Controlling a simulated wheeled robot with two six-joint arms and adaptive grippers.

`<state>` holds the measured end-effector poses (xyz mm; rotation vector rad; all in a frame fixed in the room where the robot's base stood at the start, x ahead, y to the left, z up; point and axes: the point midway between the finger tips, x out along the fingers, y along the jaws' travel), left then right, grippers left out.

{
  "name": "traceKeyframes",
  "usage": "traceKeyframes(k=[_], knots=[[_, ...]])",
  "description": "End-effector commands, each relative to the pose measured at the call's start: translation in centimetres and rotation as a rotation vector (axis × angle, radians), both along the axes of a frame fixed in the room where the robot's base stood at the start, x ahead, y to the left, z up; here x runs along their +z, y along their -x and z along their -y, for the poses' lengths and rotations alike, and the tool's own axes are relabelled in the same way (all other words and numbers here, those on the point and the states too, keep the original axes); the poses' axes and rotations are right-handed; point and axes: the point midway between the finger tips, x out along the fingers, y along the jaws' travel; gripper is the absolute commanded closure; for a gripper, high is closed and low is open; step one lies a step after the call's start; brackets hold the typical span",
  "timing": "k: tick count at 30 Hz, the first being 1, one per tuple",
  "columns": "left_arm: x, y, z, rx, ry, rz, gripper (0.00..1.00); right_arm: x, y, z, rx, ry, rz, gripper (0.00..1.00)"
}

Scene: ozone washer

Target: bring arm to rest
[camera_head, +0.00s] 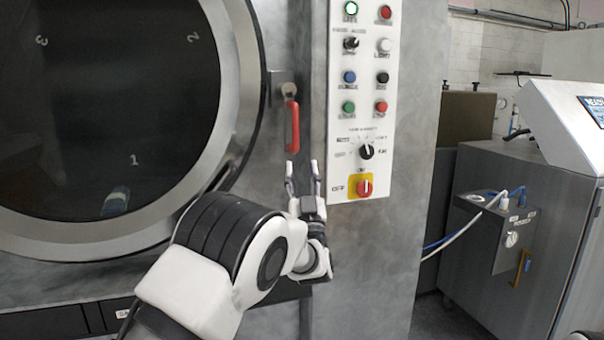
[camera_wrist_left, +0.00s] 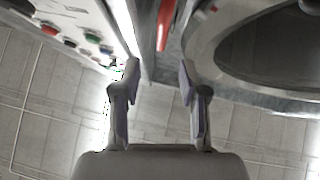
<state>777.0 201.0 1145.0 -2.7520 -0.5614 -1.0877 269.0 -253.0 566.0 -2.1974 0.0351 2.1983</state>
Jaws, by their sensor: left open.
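My left gripper (camera_head: 303,178) is open and empty in the head view, its fingers pointing up just below the red door handle (camera_head: 292,126). It stands in front of the washer's grey front, between the round door and the control panel. In the left wrist view my left gripper (camera_wrist_left: 158,82) has its two fingers apart with nothing between them. The red handle (camera_wrist_left: 165,25) shows beyond the fingertips there, apart from them. My left arm (camera_head: 215,245) reaches in from the bottom of the head view. My right gripper is not in view.
The washer's round door (camera_head: 240,60) with dark glass fills the left and looks closed. The white control panel (camera_head: 362,100) with buttons and a red knob (camera_head: 364,188) is close to the right of the gripper. A grey machine (camera_head: 480,250) stands farther right.

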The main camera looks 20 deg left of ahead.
Motion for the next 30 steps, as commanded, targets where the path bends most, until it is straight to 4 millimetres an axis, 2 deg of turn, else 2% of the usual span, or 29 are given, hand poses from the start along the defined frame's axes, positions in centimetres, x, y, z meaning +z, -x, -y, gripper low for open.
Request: traceKeyframes(k=[9,11,13,14,17,18,20,21,23,24,26,27,29,30], knots=[[-0.4,0.0,0.0,0.000,0.000,-0.008,0.57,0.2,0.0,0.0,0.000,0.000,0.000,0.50],[-1.3,-0.4,-0.4,0.005,0.004,-0.031,0.57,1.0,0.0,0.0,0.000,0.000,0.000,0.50],[-3.8,-0.9,-1.8,0.025,0.014,-0.088,0.57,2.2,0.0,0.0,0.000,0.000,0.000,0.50],[-5.5,-0.9,-2.6,0.034,0.015,-0.126,0.57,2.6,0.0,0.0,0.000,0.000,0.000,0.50],[-13.2,-0.1,-5.1,0.055,0.003,-0.316,0.57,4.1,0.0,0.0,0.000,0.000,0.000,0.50],[-16.8,0.7,-6.0,0.053,-0.002,-0.414,0.57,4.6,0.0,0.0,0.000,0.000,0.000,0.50],[-21.9,2.3,-7.0,0.041,-0.002,-0.560,0.57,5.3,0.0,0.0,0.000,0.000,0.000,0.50],[-25.2,3.7,-7.5,0.029,0.001,-0.656,0.57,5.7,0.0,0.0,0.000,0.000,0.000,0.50],[-29.7,6.1,-8.2,0.010,0.014,-0.797,0.57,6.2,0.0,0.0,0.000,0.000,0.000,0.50],[-32.5,8.0,-8.5,-0.006,0.025,-0.892,0.57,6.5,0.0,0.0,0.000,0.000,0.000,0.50],[-36.5,11.3,-8.9,-0.029,0.047,-1.034,0.57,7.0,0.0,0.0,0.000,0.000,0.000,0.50],[-38.9,13.7,-9.0,-0.045,0.066,-1.130,0.57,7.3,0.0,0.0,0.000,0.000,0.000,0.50],[-42.1,17.8,-9.1,-0.068,0.098,-1.273,0.57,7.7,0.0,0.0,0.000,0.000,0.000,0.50],[-44.1,20.8,-9.1,-0.085,0.123,-1.372,0.57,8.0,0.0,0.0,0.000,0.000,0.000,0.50]])
